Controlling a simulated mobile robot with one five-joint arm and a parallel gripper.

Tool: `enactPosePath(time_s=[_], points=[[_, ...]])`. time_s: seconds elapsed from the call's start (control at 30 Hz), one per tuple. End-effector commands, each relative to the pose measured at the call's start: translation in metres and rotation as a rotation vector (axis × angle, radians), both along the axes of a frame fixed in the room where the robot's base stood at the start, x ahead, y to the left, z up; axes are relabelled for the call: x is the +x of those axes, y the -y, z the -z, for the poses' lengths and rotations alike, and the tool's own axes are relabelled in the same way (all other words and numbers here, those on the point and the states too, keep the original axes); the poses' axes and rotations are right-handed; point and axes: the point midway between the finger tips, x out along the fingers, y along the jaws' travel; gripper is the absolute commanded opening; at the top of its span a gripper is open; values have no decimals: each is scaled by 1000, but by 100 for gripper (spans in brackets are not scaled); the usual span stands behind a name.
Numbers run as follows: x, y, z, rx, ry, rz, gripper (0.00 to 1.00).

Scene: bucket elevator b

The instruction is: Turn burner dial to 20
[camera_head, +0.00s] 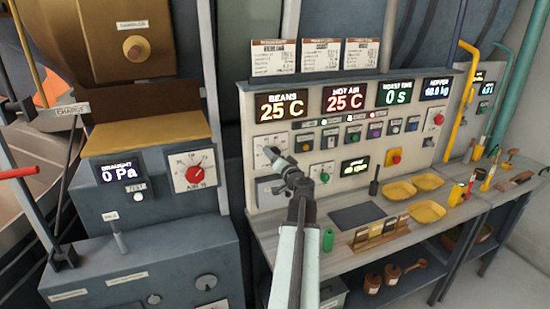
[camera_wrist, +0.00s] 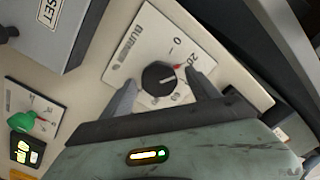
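The burner dial (camera_wrist: 159,78) is a round black knob on a white scale plate (camera_wrist: 145,42) lettered "BURNER" in the wrist view. Marks 0 and 20 are readable along its upper right, with a small red mark near 20. Other numbers are partly hidden. A pale line on the knob points rightward; its exact reading cannot be told. My gripper (camera_wrist: 162,80) is open, one finger on each side of the knob. I cannot tell whether either finger touches it. In the head view my gripper (camera_head: 270,153) is at the burner plate (camera_head: 268,141), hiding most of the dial.
Displays read BEANS 25 C (camera_head: 281,106) and HOT AIR 25 C (camera_head: 343,98) above the panel. A green knob (camera_wrist: 24,121) sits beside the burner plate.

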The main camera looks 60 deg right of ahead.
Motion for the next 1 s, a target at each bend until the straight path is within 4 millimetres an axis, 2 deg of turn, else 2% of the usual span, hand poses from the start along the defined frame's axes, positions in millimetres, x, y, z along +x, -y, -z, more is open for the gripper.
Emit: enactPosePath(time_s=[0.27, 0.63, 1.0], points=[[-8, -6, 0, 0, -1, 2, 70], [-59, -46, 0, 0, 0, 1, 70], [-62, -46, 0, 0, 0, 0, 70]])
